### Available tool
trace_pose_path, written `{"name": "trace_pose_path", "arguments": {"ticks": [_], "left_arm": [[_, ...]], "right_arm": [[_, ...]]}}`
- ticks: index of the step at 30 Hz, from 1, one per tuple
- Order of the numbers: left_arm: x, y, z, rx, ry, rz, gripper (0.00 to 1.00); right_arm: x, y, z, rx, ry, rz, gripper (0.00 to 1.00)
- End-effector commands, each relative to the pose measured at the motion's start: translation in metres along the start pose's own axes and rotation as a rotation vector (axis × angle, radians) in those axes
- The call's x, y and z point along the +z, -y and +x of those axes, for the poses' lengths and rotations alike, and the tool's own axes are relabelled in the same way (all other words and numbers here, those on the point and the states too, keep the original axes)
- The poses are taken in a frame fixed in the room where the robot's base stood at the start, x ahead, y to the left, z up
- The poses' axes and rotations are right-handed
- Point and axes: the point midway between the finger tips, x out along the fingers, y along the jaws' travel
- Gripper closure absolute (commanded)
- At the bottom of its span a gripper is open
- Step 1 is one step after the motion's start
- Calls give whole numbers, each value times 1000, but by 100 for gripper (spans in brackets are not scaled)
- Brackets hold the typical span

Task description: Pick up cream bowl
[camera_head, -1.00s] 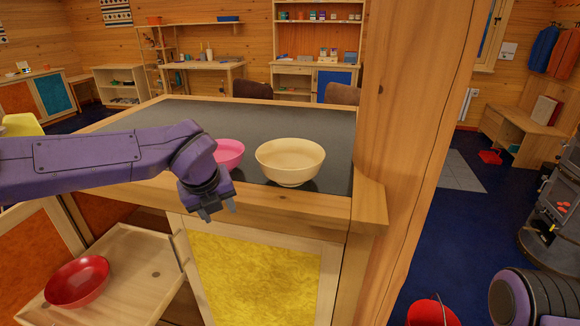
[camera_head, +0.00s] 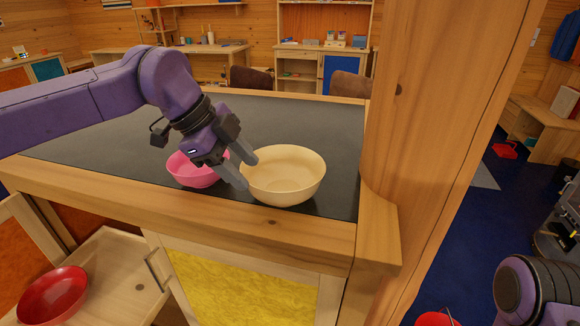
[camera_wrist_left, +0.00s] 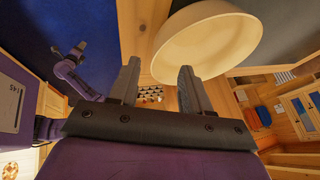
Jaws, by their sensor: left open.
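The cream bowl (camera_head: 290,178) stands upright on the dark countertop, near its front right corner, in the head view. My left gripper (camera_head: 250,172) is open at the bowl's left side, its fingers pointing toward the bowl's rim. I cannot tell whether they touch it. In the left wrist view the cream bowl (camera_wrist_left: 207,42) shows just beyond the fingertips of my left gripper (camera_wrist_left: 160,75), off toward the right finger.
A pink bowl (camera_head: 190,172) stands left of the cream bowl, partly behind my left gripper. A red bowl (camera_head: 52,296) lies in an open drawer (camera_head: 125,272) below. A thick wooden post (camera_head: 440,130) rises right of the counter. The dark countertop (camera_head: 300,120) behind the bowls is clear.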

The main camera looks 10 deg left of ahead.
Motion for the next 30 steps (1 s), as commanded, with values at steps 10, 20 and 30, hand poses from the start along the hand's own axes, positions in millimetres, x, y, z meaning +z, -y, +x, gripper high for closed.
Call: {"name": "trace_pose_path", "arguments": {"ticks": [10,20,30], "left_arm": [[0,-1,45,3,3,-2,52],[-6,-6,95,4,3,0,52],[-6,-6,106,-1,1,1,62]], "right_arm": [[-3,-1,-9,1,1,0,57],[-11,-3,-28,0,1,0,57],[-11,-3,-28,1,1,0,57]]}}
